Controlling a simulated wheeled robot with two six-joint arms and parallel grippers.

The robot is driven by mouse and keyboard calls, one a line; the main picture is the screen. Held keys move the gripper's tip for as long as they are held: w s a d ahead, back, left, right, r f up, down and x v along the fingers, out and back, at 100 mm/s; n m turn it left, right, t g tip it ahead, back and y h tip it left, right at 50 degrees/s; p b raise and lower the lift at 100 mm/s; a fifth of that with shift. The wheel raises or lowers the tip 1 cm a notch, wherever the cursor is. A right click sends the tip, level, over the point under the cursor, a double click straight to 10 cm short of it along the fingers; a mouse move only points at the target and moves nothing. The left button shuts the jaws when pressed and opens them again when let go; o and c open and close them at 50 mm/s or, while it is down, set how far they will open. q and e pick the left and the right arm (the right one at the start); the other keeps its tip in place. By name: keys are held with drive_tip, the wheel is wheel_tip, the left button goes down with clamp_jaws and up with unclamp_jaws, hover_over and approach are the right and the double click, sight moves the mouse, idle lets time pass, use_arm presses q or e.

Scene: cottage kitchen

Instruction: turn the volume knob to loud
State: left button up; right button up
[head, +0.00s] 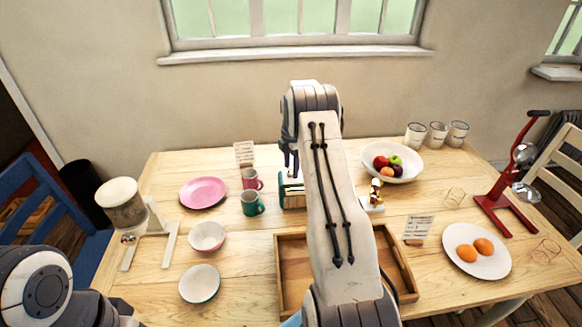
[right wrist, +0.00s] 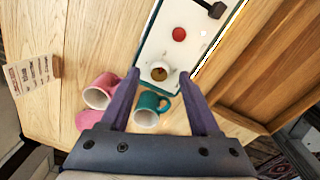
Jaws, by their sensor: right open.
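A teal box with a pale panel, seemingly a radio (head: 291,196), stands at the table's middle, mostly hidden behind my right arm in the head view. In the right wrist view its white panel (right wrist: 190,55) carries a round brass-and-cream knob (right wrist: 159,73), a red round button (right wrist: 179,34) and a black lever-like part (right wrist: 214,9). Which is the volume knob is not labelled legibly. My right gripper (head: 291,163) is open above the box; in the wrist view its fingertips (right wrist: 159,75) lie on either side of the brass knob, with gaps. My left gripper is out of view.
A green mug (head: 250,203) and a pink mug (head: 251,180) stand close left of the box. A wooden tray (head: 290,270) lies in front. A fruit bowl (head: 407,168) and a gold-and-white object (head: 374,199) are to the right. A pink plate (head: 203,193) is left.

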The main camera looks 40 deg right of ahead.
drive_tip(key=shift+f, duration=0.6)
clamp_jaws()
